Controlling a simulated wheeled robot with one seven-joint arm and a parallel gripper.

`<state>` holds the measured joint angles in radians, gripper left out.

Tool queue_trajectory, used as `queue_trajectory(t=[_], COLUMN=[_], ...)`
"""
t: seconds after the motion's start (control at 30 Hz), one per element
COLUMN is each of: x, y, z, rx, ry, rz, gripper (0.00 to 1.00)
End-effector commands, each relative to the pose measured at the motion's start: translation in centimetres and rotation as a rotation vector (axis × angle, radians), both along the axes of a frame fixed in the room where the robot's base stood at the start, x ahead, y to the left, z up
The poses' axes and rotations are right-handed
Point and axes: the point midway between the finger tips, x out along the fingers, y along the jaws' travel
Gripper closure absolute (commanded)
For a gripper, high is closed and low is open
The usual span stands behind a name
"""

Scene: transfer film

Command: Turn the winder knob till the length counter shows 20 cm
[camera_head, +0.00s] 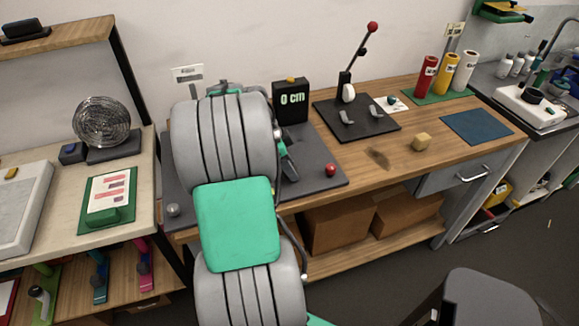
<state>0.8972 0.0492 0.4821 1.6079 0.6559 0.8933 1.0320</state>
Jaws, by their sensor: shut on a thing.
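The length counter (291,99) is a black upright box that reads "0 cm". It stands at the back of the dark winder base (318,160) on the wooden bench. My own grey arm, with a green panel, covers most of the winder. My gripper (288,166) is mostly hidden behind the arm; a dark part shows at its right edge, low over the base. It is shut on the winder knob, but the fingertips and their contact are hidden. A red ball knob (330,170) stands apart at the base's front right.
A black lever press (356,119) stands right of the counter. Red, yellow and white rolls (446,73) stand at the back right. A tan block (421,142) and blue mat (477,126) lie on the bench. A wire coil (102,122) sits on the left table.

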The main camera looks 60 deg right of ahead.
Motion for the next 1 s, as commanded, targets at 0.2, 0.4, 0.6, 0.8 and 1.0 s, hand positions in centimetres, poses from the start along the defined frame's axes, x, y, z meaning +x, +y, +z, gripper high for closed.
queue_trajectory(t=[0.2,0.4,0.6,0.8,1.0], x=[-0.07,-0.14,-0.23,-0.33,-0.42], y=[0.05,0.05,0.07,0.07,0.05], z=[-0.27,-0.29,-0.29,-0.27,-0.18], rx=[-0.002,-0.003,-0.003,-0.002,-0.004], ry=[-0.002,-0.002,-0.001,-0.001,-0.001], rz=[0.147,0.332,0.522,0.711,0.9], gripper=[0.98,0.98,0.98,0.98,0.98])
